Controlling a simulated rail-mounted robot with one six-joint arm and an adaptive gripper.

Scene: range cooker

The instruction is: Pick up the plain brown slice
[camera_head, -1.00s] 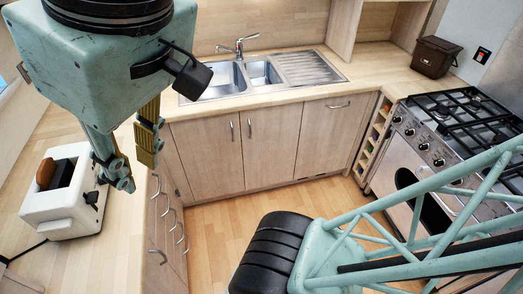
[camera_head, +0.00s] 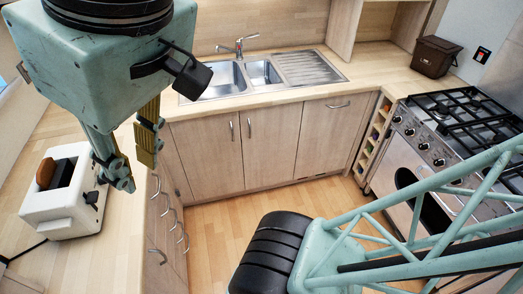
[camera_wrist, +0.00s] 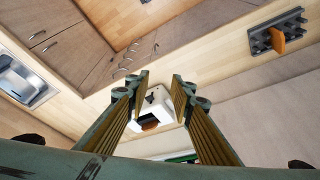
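A brown slice (camera_head: 46,172) stands partly out of the slot of a white toaster (camera_head: 62,214), at the left in the head view. In the wrist view the toaster (camera_wrist: 151,107) lies between and beyond my fingers, with a brown slice (camera_wrist: 150,123) on its near side. Another orange-brown slice (camera_wrist: 278,40) stands in a dark grey rack (camera_wrist: 262,42) at the upper right of the wrist view. I cannot tell which slice is the plain one. My gripper (camera_head: 136,172) is open and empty above the worktop; it also shows in the wrist view (camera_wrist: 160,82), apart from both slices.
The wooden worktop (camera_head: 110,250) runs along the left, with drawers below. A sink (camera_head: 228,82) is at the back. A brown bin (camera_head: 434,57) and a gas cooker (camera_head: 460,120) are at the right. Worktop right of the toaster is clear.

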